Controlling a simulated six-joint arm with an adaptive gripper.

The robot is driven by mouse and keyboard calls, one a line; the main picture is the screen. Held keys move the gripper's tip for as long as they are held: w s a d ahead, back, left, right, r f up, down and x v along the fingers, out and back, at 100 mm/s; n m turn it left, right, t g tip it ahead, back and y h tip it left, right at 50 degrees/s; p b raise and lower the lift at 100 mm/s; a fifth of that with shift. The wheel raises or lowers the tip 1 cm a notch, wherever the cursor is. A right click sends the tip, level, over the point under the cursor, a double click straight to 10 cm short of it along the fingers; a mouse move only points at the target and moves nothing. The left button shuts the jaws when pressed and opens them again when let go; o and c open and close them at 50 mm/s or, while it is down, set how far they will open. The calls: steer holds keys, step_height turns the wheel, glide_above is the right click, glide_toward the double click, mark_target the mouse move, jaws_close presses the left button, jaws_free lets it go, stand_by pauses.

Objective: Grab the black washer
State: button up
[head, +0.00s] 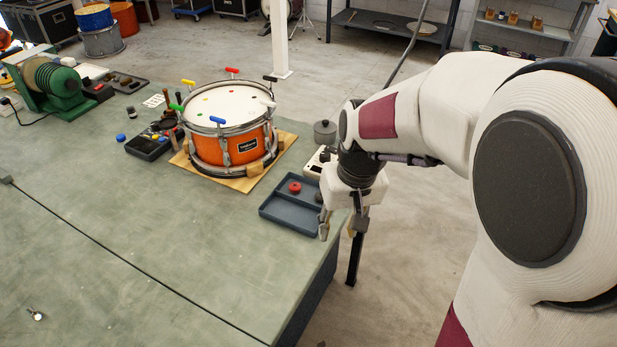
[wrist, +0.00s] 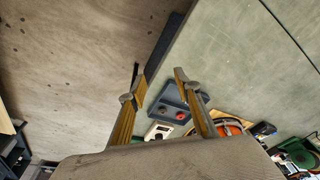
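A dark round piece (head: 319,197) lies in the grey-blue tray (head: 268,211) at the bench's right edge; it may be the black washer, but it is too small to be sure. It also shows in the wrist view as a dark spot (wrist: 163,109) beside a red round piece (wrist: 180,116). My gripper (head: 339,224) is above and just right of the tray, off the bench edge, pointing down. In the wrist view my gripper (wrist: 160,80) has its fingers apart with nothing between them.
An orange drum (head: 237,148) with coloured T-handles stands on a wooden board (head: 243,183) left of the tray. A white device with a grey pot (head: 325,131) is behind the tray. A black tray (head: 148,147) lies left of the drum. The front bench is mostly clear.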

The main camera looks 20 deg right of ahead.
steer(key=shift+n+t, duration=0.3)
steer(key=shift+n, duration=0.2)
steer(key=w+d+f, duration=0.1)
steer(key=w+f, duration=0.1)
steer(key=w, duration=0.2)
steer(key=w+d+f, duration=0.1)
steer(key=w+f, duration=0.2)
steer(key=w, duration=0.2)
steer(key=w+d+f, duration=0.1)
steer(key=w+f, duration=0.2)
steer(key=w, duration=0.1)
steer(key=shift+w+d, duration=0.2)
steer(key=shift+d, duration=0.2)
steer(key=w+d+r+n+t, duration=0.1)
steer(key=w+r+t, duration=0.1)
steer(key=w, duration=0.4)
steer(key=shift+d, duration=0.1)
steer(key=shift+x, duration=1.3)
steer(key=shift+x, duration=2.65)
steer(key=shift+s+d, duration=0.1)
steer(key=shift+s, duration=0.15)
steer(key=c, duration=0.4)
